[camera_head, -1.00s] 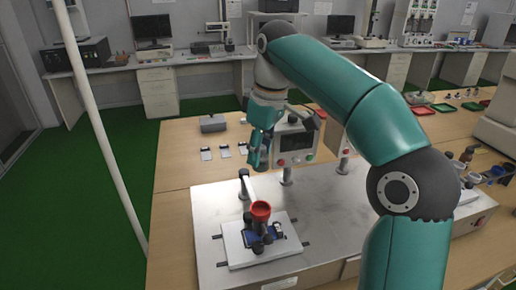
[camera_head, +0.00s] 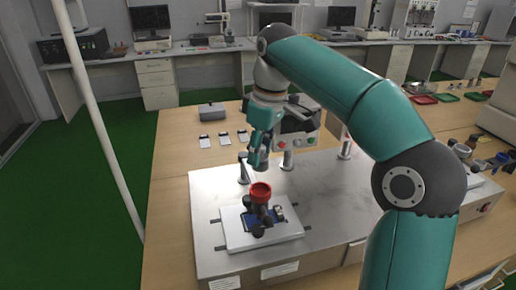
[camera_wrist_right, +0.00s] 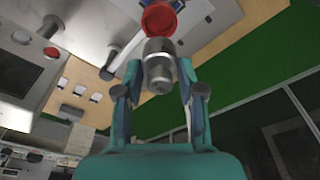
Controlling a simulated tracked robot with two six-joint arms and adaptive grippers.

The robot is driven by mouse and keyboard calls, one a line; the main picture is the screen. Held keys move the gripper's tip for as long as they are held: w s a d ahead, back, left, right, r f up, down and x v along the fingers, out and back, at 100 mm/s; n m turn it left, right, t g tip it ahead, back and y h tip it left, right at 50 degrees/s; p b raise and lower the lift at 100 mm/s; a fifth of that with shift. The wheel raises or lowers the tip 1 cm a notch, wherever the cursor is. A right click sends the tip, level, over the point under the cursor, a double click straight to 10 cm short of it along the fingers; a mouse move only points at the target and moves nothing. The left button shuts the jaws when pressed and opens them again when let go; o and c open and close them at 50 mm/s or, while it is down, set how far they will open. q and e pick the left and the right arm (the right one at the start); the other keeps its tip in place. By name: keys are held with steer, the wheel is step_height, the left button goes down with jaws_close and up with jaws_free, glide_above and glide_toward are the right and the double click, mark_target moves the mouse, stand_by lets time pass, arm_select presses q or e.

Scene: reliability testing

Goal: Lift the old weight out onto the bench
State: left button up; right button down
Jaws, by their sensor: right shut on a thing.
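My right gripper (camera_head: 257,158) hangs above and just behind the red cup (camera_head: 260,191) in the head view. In the right wrist view my right gripper (camera_wrist_right: 158,85) is shut on a grey metal weight (camera_wrist_right: 159,68), a stepped cylinder, held between its two fingers. The red cup (camera_wrist_right: 161,17) appears just beyond the weight there; I cannot tell the exact gap between them. The cup sits on a dark fixture on a white plate (camera_head: 288,233) on the steel machine top. The weight is hard to make out in the head view. My left gripper is not in view.
The steel machine top (camera_head: 335,205) stands on the wooden bench (camera_head: 172,180). A small post (camera_head: 243,168) and a control box (camera_head: 297,126) stand close to the gripper. Several small cards lie behind. Bare bench lies left of the machine.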

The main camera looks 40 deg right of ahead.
mark_target(260, 169)
steer(key=shift+f+b, duration=1.8)
steer(key=shift+f, duration=0.8)
